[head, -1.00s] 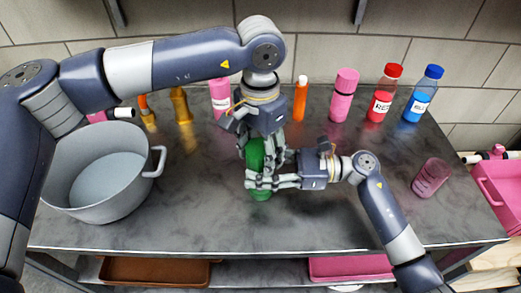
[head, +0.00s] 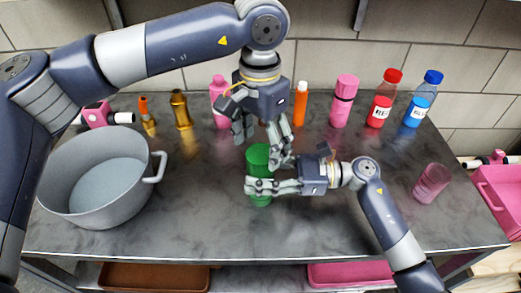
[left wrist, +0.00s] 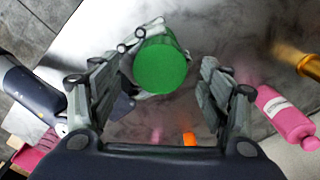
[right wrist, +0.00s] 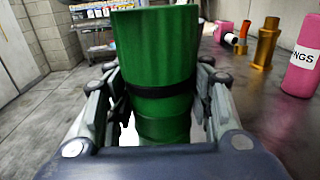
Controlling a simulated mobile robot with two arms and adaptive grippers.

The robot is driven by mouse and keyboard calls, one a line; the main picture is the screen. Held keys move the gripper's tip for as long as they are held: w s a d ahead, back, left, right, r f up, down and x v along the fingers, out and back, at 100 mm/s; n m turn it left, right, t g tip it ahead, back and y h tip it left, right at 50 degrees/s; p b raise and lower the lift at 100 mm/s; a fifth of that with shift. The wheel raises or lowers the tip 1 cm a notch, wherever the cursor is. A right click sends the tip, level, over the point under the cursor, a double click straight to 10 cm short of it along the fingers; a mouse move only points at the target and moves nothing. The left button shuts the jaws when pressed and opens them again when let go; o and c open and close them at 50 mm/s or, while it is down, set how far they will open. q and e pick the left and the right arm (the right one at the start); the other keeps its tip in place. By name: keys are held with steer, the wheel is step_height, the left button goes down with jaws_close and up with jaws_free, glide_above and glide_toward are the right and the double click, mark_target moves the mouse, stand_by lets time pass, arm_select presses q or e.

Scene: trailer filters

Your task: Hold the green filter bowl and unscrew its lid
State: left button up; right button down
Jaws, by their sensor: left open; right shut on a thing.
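The green filter bowl (head: 261,200) stands upright on the dark work table, front of centre. My right gripper (head: 262,187) is shut around it from the right. Its green cylindrical lid (head: 257,156) sits on top, and the lid's round top (left wrist: 162,66) shows in the left wrist view. In the right wrist view the lid (right wrist: 155,45) is above the bowl (right wrist: 163,122), with a dark band at the joint. My left gripper (head: 262,142) is open above the lid, its fingers spread on either side. I cannot tell whether the lid is loose.
A large grey pot (head: 95,185) stands at the left. Several bottles line the back, including pink (head: 343,100), orange (head: 300,103), red (head: 378,110) and blue (head: 417,110). A clear pink cup (head: 431,184) stands at the right. The table front (head: 180,236) is clear.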

steer(key=c, duration=0.7)
jaws_free()
